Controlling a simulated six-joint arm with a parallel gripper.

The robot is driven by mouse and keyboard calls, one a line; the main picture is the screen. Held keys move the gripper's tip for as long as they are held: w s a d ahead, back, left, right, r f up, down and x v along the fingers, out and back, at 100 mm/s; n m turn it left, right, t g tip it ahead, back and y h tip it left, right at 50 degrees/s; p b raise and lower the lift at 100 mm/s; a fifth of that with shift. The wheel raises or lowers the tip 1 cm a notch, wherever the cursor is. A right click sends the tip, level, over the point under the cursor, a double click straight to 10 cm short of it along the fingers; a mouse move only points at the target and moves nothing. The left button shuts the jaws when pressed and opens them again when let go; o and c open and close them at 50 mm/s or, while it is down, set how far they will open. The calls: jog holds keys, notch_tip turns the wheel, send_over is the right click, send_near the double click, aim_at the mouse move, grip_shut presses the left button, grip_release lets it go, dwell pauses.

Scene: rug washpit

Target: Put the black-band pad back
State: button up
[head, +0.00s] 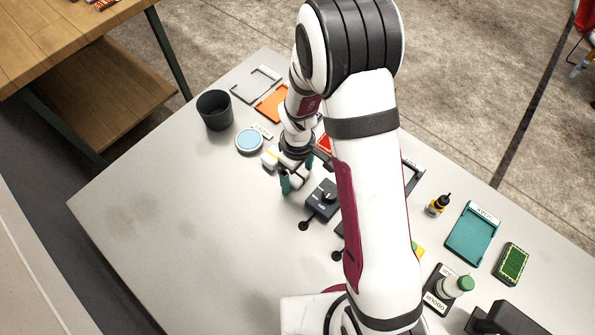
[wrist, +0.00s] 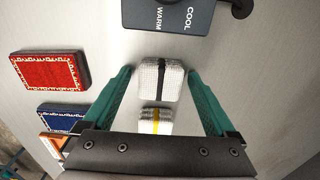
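The black-band pad (wrist: 160,80) is a white textured block with a black stripe around it. In the wrist view it lies on the table between the fingers of my gripper (wrist: 159,73). The fingers are teal and apart, with a gap on each side of the pad; I cannot tell how high they are above the table. A similar white pad with a yellow band (wrist: 157,122) lies behind it, closer to the gripper's body. In the head view my gripper (head: 297,174) is over the table's middle, and the yellow-band pad (head: 270,159) shows beside it.
A dark WARM/COOL dial box (wrist: 170,14) lies close ahead of the pad; it also shows in the head view (head: 322,200). Red (wrist: 50,84) and blue (wrist: 62,117) patterned rug samples lie left. A dark cup (head: 215,110) and blue-topped round tin (head: 249,140) stand nearby. The table's left front is clear.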

aim_at(300, 176)
jog(key=shift+r, duration=0.1)
notch_tip(300, 176, up, 13)
jog(key=s+d+r+m+y, duration=0.1)
jog(key=s+r+m, duration=0.3)
jog(key=s+m, duration=0.3)
jog(key=s+d+r+m, duration=0.2)
jog(key=s+r+m, duration=0.2)
jog(key=s, duration=1)
jog(key=m, duration=0.3)
jog(key=shift+d+r+m+y, duration=0.2)
jog(key=shift+d+m+y, duration=0.1)
jog(key=shift+y, duration=0.1)
